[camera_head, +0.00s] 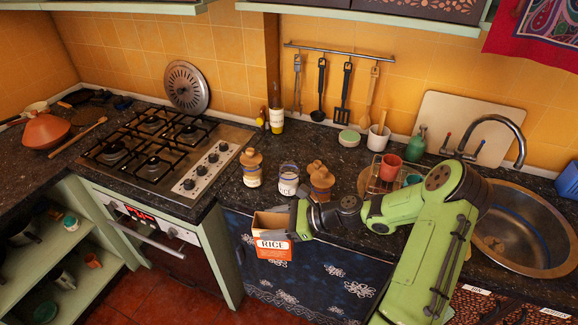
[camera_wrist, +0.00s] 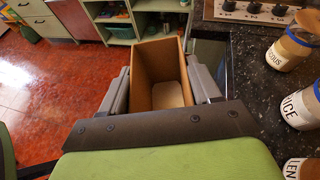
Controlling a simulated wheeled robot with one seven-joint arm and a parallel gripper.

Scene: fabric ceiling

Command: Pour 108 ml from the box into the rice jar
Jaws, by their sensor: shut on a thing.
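My gripper (camera_head: 297,220) is shut on an open-topped cardboard box (camera_head: 272,248) with a white and orange "RICE" label. The box is held upright in front of the counter edge, apart from the jars. In the wrist view the gripper's grey fingers clasp two opposite sides of the box (camera_wrist: 143,75). A pale patch shows at its bottom; I cannot tell how much is inside. The rice jar (camera_head: 288,181) is clear glass with a white label and no lid in place, standing on the counter behind the box. It also shows at the right of the wrist view (camera_wrist: 302,106).
A jar with a cork-coloured lid (camera_head: 252,168) stands left of the rice jar. Brown lids and another jar (camera_head: 320,182) stand to its right. The stove (camera_head: 165,150) is on the left. A wire rack with a red cup (camera_head: 390,167) and the sink (camera_head: 525,225) lie right.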

